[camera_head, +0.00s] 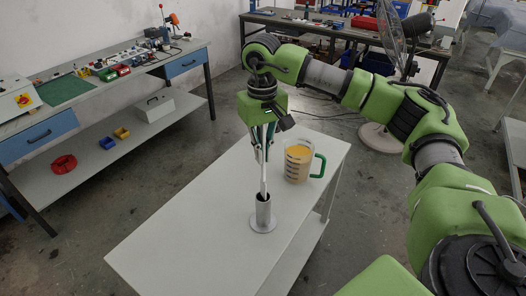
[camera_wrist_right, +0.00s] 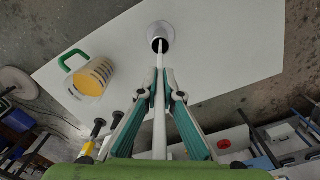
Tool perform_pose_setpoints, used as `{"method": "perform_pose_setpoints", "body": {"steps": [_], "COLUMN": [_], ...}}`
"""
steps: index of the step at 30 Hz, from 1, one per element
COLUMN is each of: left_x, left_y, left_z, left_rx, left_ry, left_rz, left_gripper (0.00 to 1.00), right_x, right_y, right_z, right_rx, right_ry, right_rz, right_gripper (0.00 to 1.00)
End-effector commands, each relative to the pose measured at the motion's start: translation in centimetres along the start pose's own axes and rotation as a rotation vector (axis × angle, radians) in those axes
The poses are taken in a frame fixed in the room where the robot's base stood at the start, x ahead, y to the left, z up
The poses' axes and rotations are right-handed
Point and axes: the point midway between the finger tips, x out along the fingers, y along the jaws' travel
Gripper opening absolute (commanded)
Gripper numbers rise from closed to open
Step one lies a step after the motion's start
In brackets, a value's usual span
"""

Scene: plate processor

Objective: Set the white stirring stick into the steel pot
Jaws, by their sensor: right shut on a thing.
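The steel pot (camera_head: 263,216), a narrow cylinder on a round foot, stands upright on the white table; the wrist view shows its dark mouth and rim (camera_wrist_right: 168,29). My right gripper (camera_head: 262,155) is above the pot, fingers pointing down, and is shut on the white stirring stick (camera_head: 263,178). The stick hangs almost upright and runs between the teal fingers in the wrist view (camera_wrist_right: 160,110). Its lower end meets the pot's mouth in both views; I cannot tell how deep it reaches. My left gripper is out of view.
A measuring jug (camera_head: 298,162) with orange-yellow liquid and a green handle stands on the white table (camera_head: 180,245), behind and right of the pot. The table's front left is clear. A workbench (camera_head: 120,75) with tools stands at the left wall, and a fan (camera_head: 392,40) behind.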

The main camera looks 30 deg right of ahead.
Motion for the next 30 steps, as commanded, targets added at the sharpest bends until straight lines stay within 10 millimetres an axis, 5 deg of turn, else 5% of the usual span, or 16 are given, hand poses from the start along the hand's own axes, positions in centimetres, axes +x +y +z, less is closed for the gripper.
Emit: {"method": "perform_pose_setpoints", "body": {"steps": [30], "left_x": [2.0], "left_y": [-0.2], "left_z": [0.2], "left_rx": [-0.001], "left_ry": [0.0], "left_rz": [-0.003], "left_gripper": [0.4], "right_x": [2.6], "right_y": [0.0], "right_z": [0.0], "right_rx": [0.0], "right_ry": [0.001], "right_rz": [0.0], "right_gripper": [0.0]}}
